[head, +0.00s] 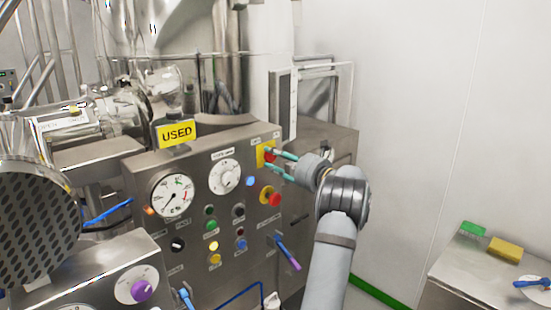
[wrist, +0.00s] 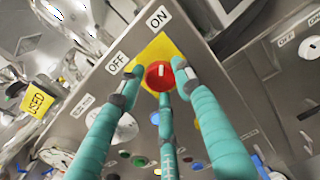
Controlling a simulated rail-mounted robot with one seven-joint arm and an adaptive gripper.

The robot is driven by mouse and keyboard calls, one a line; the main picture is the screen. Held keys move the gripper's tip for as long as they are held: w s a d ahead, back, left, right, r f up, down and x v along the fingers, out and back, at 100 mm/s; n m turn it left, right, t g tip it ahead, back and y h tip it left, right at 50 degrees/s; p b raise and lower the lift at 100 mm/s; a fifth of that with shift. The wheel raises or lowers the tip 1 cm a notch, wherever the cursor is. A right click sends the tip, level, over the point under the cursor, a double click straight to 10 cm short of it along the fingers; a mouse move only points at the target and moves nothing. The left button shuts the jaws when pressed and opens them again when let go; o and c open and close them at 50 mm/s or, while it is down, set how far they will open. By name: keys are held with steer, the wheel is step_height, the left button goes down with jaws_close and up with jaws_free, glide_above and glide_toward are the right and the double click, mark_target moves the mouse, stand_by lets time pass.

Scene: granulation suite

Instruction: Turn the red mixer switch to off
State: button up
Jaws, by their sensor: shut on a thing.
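The red mixer switch (head: 269,154) sits on a yellow plate near the top right of the steel control panel. In the wrist view the red switch (wrist: 159,77) shows a white mark pointing up, roughly toward the ON label (wrist: 159,18). The OFF label (wrist: 117,62) is to its left. My gripper (head: 272,162) has teal fingers closed around the switch, one on each side and one below it in the wrist view. The exact contact of the fingertips is partly hidden.
A red button on a yellow base (head: 271,196) is just below my gripper. A white dial (head: 225,177), a gauge (head: 171,196) and a USED sign (head: 176,133) are to the left. A steel table (head: 470,270) with green and yellow items stands at right.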

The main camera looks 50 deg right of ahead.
steer(key=shift+r, duration=0.15)
steer(key=c, duration=0.3)
steer(key=shift+n+b, duration=0.3)
steer(key=shift+b, duration=0.35)
steer(key=shift+c, duration=0.2)
steer(key=n+b, duration=0.2)
steer(key=b, duration=0.2)
steer(key=shift+f+n, duration=0.2)
steer(key=shift+n, duration=0.2)
steer(key=n+b, duration=0.4)
steer(key=b, duration=0.1)
steer(key=shift+a+n, duration=0.1)
steer(key=shift+n, duration=0.2)
steer(key=n+b, duration=0.4)
steer(key=n, duration=0.1)
steer(key=shift+w+b, duration=0.1)
steer(key=shift+b, duration=0.25)
steer(key=n+b, duration=0.2)
steer(key=n, duration=0.2)
steer(key=shift+n, duration=0.6)
steer(key=o, duration=1.2)
steer(key=shift+a, duration=0.1)
steer(key=shift+c, duration=0.2)
